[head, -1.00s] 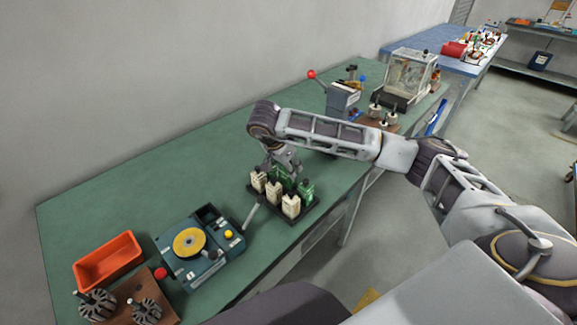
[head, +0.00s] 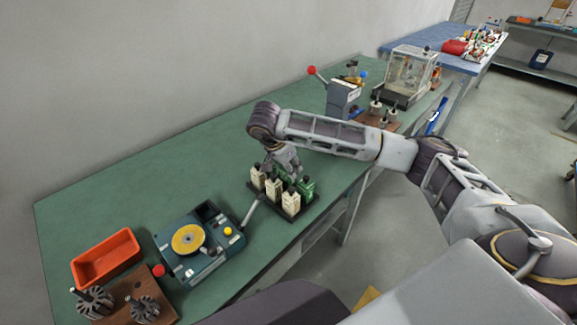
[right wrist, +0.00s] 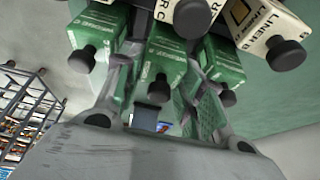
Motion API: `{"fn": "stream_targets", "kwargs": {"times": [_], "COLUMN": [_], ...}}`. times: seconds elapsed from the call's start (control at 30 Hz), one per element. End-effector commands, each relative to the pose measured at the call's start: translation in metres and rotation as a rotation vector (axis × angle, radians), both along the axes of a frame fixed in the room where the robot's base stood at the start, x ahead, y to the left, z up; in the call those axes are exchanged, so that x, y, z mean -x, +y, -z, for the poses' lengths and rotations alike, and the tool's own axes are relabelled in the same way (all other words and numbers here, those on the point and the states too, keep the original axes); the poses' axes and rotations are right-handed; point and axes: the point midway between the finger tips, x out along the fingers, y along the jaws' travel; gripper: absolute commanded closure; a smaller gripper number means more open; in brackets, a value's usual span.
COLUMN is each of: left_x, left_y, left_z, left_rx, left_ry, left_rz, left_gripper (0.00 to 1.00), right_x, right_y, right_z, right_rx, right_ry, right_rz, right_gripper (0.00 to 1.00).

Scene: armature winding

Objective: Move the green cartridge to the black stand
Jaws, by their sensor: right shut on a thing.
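My right gripper (head: 284,170) reaches down over a black rack (head: 299,215) on the green bench. In the right wrist view its fingers (right wrist: 153,72) are shut on a green cartridge (right wrist: 146,62) with a black knob. Other green cartridges stand close by, one to the left (right wrist: 98,38) and one to the right (right wrist: 222,60) in that view. Another green cartridge (head: 307,188) shows at the rack's right side in the head view. Several cream cartridges (head: 290,202) stand upright along its front. The held cartridge is mostly hidden in the head view. My left gripper is out of view.
A teal winding unit (head: 200,243) with a yellow disc stands left of the rack, near an orange bin (head: 106,258). A brown board (head: 133,303) carries dark armatures. A grey lever press (head: 343,98) stands behind my right arm. The bench's back left is clear.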

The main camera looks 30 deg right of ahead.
Motion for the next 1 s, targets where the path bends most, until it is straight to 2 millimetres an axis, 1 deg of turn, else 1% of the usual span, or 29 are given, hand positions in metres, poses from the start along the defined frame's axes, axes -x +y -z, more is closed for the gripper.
{"fn": "stream_targets", "kwargs": {"times": [0.63, 1.0], "left_x": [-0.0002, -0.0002], "left_y": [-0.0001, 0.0], "left_z": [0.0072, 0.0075], "left_rx": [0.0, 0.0], "left_ry": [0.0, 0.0], "left_rz": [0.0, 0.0], "left_gripper": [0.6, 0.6], "right_x": [0.0, 0.0], "right_y": [-0.0001, 0.0], "right_z": [0.0101, 0.0108], "right_rx": [0.0, 0.0], "right_ry": [0.0, -0.001], "right_rz": [0.001, 0.001], "right_gripper": [0.92, 0.92]}}
